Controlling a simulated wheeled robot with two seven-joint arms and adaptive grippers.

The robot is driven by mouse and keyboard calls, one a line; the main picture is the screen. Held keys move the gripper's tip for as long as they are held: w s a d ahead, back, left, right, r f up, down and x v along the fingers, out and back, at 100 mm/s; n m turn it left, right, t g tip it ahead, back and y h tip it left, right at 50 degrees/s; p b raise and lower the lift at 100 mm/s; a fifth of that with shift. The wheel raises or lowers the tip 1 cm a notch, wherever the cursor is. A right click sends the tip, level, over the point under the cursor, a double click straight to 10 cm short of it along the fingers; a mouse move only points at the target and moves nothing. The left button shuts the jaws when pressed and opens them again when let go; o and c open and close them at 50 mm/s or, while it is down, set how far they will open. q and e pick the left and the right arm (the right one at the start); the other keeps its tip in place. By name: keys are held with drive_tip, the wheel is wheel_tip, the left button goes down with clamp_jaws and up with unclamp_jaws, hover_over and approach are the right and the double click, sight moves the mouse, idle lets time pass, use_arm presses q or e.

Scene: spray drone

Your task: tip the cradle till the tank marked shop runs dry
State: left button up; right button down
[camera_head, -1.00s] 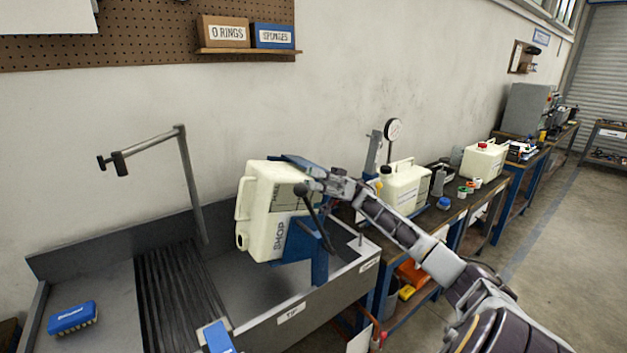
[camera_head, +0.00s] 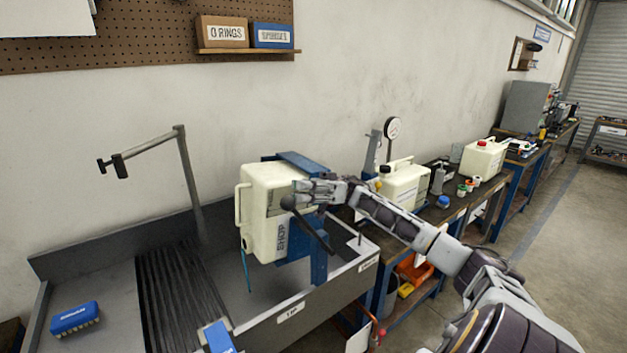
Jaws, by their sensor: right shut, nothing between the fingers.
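The off-white tank marked SHOP (camera_head: 262,205) sits in the blue cradle (camera_head: 319,262) over the grey basin. It lies tipped toward the left, with its handle on the left side. A thin blue stream (camera_head: 246,271) falls from its lower left into the basin. A dark lever with a black ball knob (camera_head: 288,202) crosses the front of the cradle. My right gripper (camera_head: 298,194) is shut and empty, with its fingertips at the knob; I cannot tell whether they touch. The liquid level inside the tank cannot be made out. My left gripper is not in view.
The grey basin (camera_head: 345,287) has a raised front wall with a TIP label (camera_head: 291,312). A blue brush (camera_head: 74,318) lies at its left. A grey post with an arm (camera_head: 187,180) stands behind. Other tanks (camera_head: 402,186) stand on benches to the right.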

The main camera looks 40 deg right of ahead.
drive_tip(key=a, duration=0.1)
drive_tip(key=a+f+h+p, duration=0.1)
drive_tip(key=shift+w+a, duration=0.1)
drive_tip(key=shift+a, duration=0.2)
drive_tip(key=shift+a+f+m+h+p, duration=0.3)
drive_tip(key=shift+a+h+p, duration=0.25)
drive_tip(key=shift+a+h, duration=0.1)
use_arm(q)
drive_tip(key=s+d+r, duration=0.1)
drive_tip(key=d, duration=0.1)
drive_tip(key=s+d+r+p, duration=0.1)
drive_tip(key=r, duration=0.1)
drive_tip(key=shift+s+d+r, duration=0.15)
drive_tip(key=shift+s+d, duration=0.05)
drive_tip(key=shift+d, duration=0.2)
use_arm(e)
drive_tip(key=shift+w+a+f+h, duration=0.2)
drive_tip(key=shift+a+f+h, duration=0.35)
drive_tip(key=shift+a+f, duration=0.35)
drive_tip(key=shift+d, duration=0.1)
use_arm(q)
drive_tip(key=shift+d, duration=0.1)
use_arm(e)
approach(287, 203)
drive_tip(key=shift+t, duration=0.4)
drive_tip(key=w+f, duration=0.1)
drive_tip(key=d+f, duration=0.1)
drive_tip(key=w+d+f, duration=0.1)
drive_tip(key=shift+w+f, duration=0.3)
drive_tip(key=shift+f, duration=0.05)
